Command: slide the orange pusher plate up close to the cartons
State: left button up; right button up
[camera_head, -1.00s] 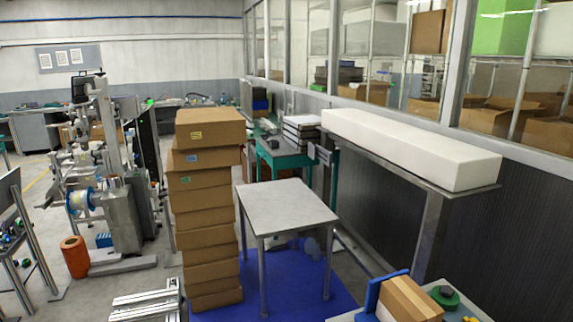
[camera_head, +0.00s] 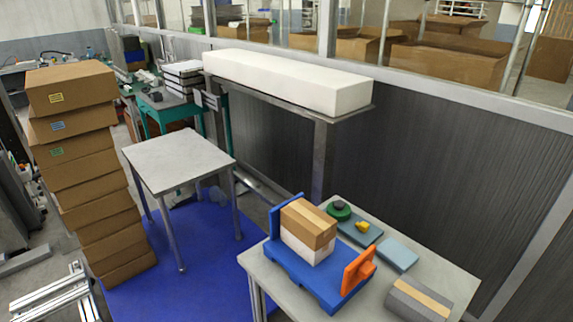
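The orange pusher plate (camera_head: 357,268) stands upright at the right end of a blue fixture (camera_head: 318,281) on the grey table at the lower right. A brown carton (camera_head: 308,224) lies on a white carton (camera_head: 306,247) in the fixture, against its blue upright wall (camera_head: 285,213) at the left. A gap shows between the plate and the cartons. Neither of my grippers is in view.
On the same table (camera_head: 433,268) are a green round piece (camera_head: 339,211), a blue-grey pad with a yellow piece (camera_head: 361,228), a light blue block (camera_head: 398,254) and a grey block with a tan strip (camera_head: 418,299). An empty table (camera_head: 178,160) and a tall box stack (camera_head: 85,170) stand left.

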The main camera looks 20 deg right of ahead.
aim_at(363, 267)
jog(key=z, duration=1.25)
